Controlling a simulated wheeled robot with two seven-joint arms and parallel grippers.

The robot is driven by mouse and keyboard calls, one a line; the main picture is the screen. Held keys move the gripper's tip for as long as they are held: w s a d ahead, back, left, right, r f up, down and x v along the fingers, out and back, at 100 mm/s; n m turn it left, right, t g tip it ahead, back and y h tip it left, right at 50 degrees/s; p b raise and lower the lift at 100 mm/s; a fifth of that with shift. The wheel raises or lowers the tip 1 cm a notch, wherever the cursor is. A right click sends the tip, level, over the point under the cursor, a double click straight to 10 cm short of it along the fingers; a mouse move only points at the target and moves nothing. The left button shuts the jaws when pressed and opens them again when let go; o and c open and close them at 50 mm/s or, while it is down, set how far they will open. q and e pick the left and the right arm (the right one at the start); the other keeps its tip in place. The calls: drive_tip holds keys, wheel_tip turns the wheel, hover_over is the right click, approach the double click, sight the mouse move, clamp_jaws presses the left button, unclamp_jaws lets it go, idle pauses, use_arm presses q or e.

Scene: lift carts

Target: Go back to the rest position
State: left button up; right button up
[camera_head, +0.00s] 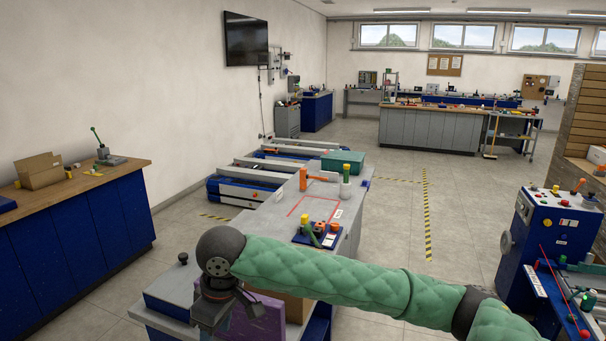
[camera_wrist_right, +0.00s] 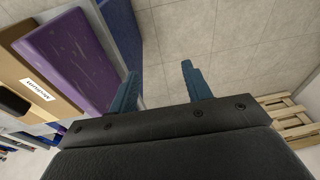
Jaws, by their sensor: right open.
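My right arm, in a green padded sleeve, reaches in from the right across the lower part of the head view. Its dark right gripper (camera_head: 212,322) hangs down at the near end of the grey workbench. In the right wrist view the right gripper (camera_wrist_right: 160,84) has its two blue-grey fingers apart, with only floor showing between them. It is open and empty. My left gripper is in no view.
A purple block (camera_head: 258,320) is right beside the right gripper, partly hidden by it; it also shows in the wrist view (camera_wrist_right: 72,58). A cardboard box (camera_head: 295,307) is behind it. The grey workbench (camera_head: 285,232) extends beyond. A blue machine (camera_head: 545,235) stands right, with open floor between.

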drive_tip(key=s+d+f+m+t+y, duration=0.2)
drive_tip(key=s+d+f+m, duration=0.15)
drive_tip(key=d+f, duration=0.45)
drive_tip(key=s+d+f+m+t+y, duration=0.2)
drive_tip(key=d+f+m, duration=0.2)
drive_tip(key=d+f, duration=0.4)
drive_tip(key=s+d+f+m+h, duration=0.2)
drive_tip(key=s+d+f+h, duration=0.1)
drive_tip(key=s+d+f, duration=0.65)
drive_tip(key=s+d+f+m+h, duration=0.35)
drive_tip(key=s+d, duration=0.35)
drive_tip(key=d, duration=0.6)
wheel_tip(320, 180, down, 27)
drive_tip(key=w+a+g, duration=0.1)
drive_tip(key=w+a, duration=0.1)
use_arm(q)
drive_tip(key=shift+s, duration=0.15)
use_arm(e)
drive_tip(key=s+f, duration=0.4)
drive_tip(key=f, duration=0.6)
drive_tip(key=s+f+g, duration=0.1)
drive_tip(key=s+f, duration=0.2)
drive_tip(key=f, duration=0.8)
drive_tip(key=shift+s+f+n+y, duration=0.25)
drive_tip(key=shift+s+n+y, duration=0.1)
drive_tip(key=shift+n+y, duration=0.1)
